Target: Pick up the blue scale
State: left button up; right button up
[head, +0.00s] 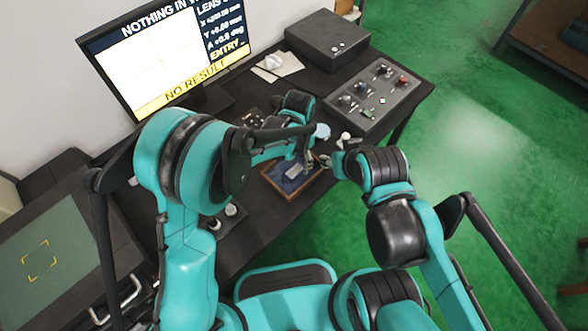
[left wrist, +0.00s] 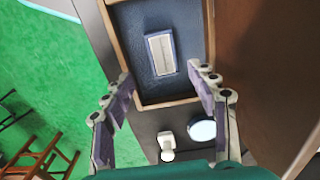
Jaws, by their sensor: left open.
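The blue scale (left wrist: 161,53) is a small block with blue edges and a silver plate on top. It lies in a wooden-rimmed tray (left wrist: 178,101) with a dark blue lining. In the head view the scale (head: 294,171) shows in the tray on the dark table. My left gripper (left wrist: 160,74) is open and empty, its fingers spread either side of the tray's near part, with the scale ahead between them. In the head view my left gripper (head: 307,161) is over the tray's right part. My right gripper (head: 334,161) is by the tray's right edge; its jaws are too small to read.
A pale blue round disc (left wrist: 202,131) and a white knobbed piece (left wrist: 167,143) stand beside the tray. A grey panel with knobs (head: 372,98), a dark box (head: 328,39) and a monitor (head: 165,60) stand farther back. Green floor is open at the right.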

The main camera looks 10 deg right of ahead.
aim_at(295, 171)
pick_arm(q)
jog(key=f+b, duration=0.1)
jog(key=f, duration=0.1)
jog(key=a+f+b, duration=0.1)
jog(key=f, duration=0.1)
jog(key=shift+f, duration=0.35)
jog(key=shift+f+b, duration=0.3)
jog(key=shift+f, duration=0.05)
jog(key=shift+r, duration=0.1)
jog(key=shift+c, duration=0.9)
jog(key=c, duration=1.1)
